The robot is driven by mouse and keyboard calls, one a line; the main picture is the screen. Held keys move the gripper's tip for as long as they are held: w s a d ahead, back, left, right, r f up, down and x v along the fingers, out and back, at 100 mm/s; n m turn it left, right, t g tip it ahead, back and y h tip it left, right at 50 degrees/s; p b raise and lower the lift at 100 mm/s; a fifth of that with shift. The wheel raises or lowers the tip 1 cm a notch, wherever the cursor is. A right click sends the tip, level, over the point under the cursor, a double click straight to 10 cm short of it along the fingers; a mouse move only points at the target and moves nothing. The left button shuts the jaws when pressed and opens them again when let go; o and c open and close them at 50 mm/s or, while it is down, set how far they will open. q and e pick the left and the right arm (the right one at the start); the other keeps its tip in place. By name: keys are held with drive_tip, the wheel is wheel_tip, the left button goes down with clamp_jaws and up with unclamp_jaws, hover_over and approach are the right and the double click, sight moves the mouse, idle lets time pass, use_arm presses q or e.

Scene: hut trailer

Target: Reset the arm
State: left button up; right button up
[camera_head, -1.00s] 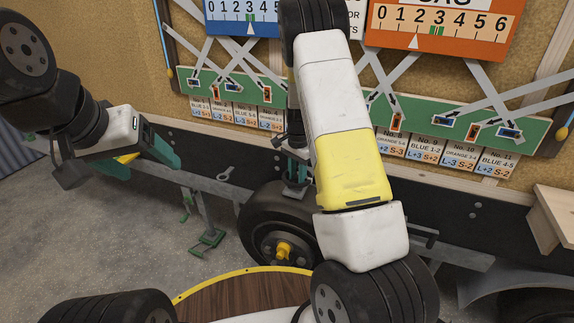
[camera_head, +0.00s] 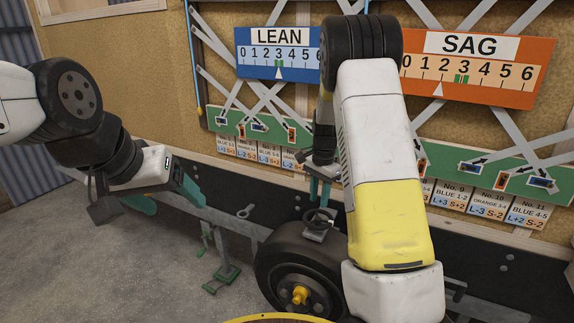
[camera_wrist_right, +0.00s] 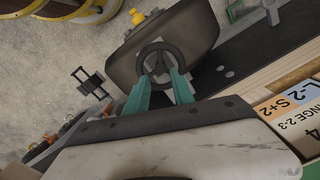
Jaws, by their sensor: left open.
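My right gripper (camera_head: 320,190) hangs in front of the board wall, just above a black ring (camera_head: 318,221) at the top of the trailer's tyre (camera_head: 285,262). In the right wrist view its teal fingers (camera_wrist_right: 161,86) stand apart and point at the ring (camera_wrist_right: 162,60), with nothing seen gripped. Whether the fingertips touch the ring cannot be told. My right arm's white and yellow links cover part of the wall and tyre. My left gripper (camera_head: 168,200) is at the left, open and empty, its teal fingers apart above the floor.
A blue LEAN scale (camera_head: 279,53) and an orange SAG scale (camera_head: 474,68) hang on the wall, above a green strip and numbered cards (camera_head: 486,205). A green foot (camera_head: 221,278) stands on the floor left of the tyre. Grey floor (camera_head: 110,265) is clear at the left.

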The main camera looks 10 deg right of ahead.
drive_tip(key=s+a+r+n+t+y, duration=0.25)
drive_tip(key=s+r+n, duration=0.35)
drive_tip(key=s+r, duration=1)
drive_tip(key=s+a+r+n+t, duration=0.1)
drive_tip(key=s+r+n, duration=0.1)
drive_tip(key=s, duration=0.4)
drive_tip(key=s+a+r+n+t, duration=0.1)
drive_tip(key=s+r+n+t, duration=0.1)
drive_tip(key=s, duration=0.5)
drive_tip(key=shift+a+r+n, duration=0.4)
drive_tip(key=shift+r+n, duration=0.4)
drive_tip(key=shift+t+h, duration=0.25)
